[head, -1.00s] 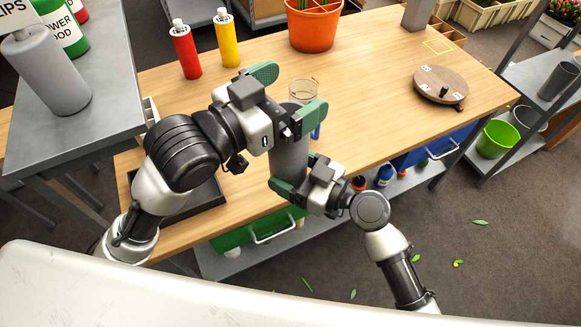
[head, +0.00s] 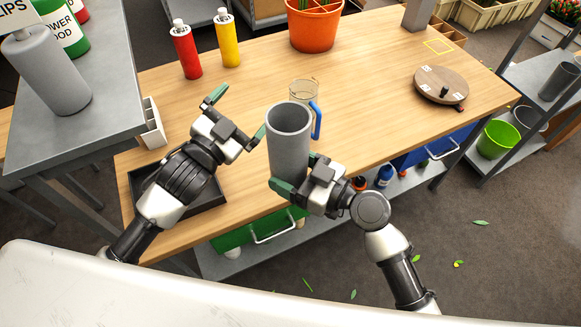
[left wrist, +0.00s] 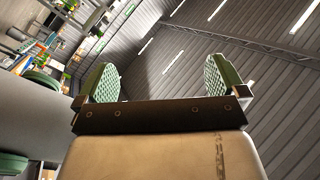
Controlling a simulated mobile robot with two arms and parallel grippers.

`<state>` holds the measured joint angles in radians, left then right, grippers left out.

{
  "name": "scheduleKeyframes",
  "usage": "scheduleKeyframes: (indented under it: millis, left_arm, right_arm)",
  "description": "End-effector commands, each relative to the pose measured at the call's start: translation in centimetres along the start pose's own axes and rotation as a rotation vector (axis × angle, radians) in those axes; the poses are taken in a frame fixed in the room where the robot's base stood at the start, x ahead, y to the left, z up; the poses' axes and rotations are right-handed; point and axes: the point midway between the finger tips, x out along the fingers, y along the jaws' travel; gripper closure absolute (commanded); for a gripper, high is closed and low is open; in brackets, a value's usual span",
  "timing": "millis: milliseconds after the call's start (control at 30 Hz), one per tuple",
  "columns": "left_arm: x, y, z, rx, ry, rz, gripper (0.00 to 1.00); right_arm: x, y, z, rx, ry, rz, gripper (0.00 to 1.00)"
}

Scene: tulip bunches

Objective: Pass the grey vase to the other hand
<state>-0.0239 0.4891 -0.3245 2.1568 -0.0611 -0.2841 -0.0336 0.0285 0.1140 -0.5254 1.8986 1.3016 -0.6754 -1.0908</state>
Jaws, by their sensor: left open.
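The grey vase (head: 289,140) is a tall open cylinder, upright near the table's front edge, with its dark mouth facing up. My right gripper (head: 298,176) is shut on its lower part, with green fingers on either side. My left gripper (head: 238,115) is open and empty, to the left of the vase and apart from it. In the left wrist view its two green finger pads (left wrist: 162,82) stand wide apart with nothing between them. A grey surface at the left of that view looks like the vase (left wrist: 30,112).
A clear jug with a blue handle (head: 316,120) stands just behind the vase. A black tray (head: 207,197) lies under my left arm, beside a white divided holder (head: 152,122). Red (head: 186,52) and yellow (head: 228,42) bottles and an orange pot (head: 315,28) stand behind.

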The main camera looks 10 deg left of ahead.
Motion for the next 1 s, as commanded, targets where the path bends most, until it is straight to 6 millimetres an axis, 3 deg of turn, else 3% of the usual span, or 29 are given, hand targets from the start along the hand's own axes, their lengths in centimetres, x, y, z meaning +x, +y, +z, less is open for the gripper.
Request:
scheduleKeyframes:
  millis: [33, 200, 367, 600, 767, 1000]
  left_arm:
    - [-0.2, 1.6, 2.2, 0.007, -0.049, 0.014, 0.0]
    - [-1.9, 7.5, 8.9, 0.073, -0.202, 0.082, 0.0]
    - [-4.7, 14.1, 14.2, 0.088, -0.324, 0.168, 0.0]
    - [-9.0, 25.2, 19.7, -0.357, -0.481, 0.222, 0.0]
    - [-13.6, 28.1, 26.5, -0.424, -0.681, 0.23, 0.0]
    - [-23.0, 31.2, 35.2, -0.456, -0.995, 0.244, 0.0]
  right_arm:
    - [0.0, 0.0, 0.0, 0.0, 0.001, 0.0, 0.52]
    - [0.0, 0.0, 0.0, 0.0, 0.001, 0.0, 0.52]
    - [0.0, 0.0, 0.0, 0.0, 0.001, 0.0, 0.52]
    - [0.0, 0.0, 0.0, 0.0, 0.001, 0.0, 0.52]
    - [0.0, 0.0, 0.0, 0.0, 0.001, 0.0, 0.52]
    - [0.0, 0.0, 0.0, 0.0, 0.001, 0.0, 0.52]
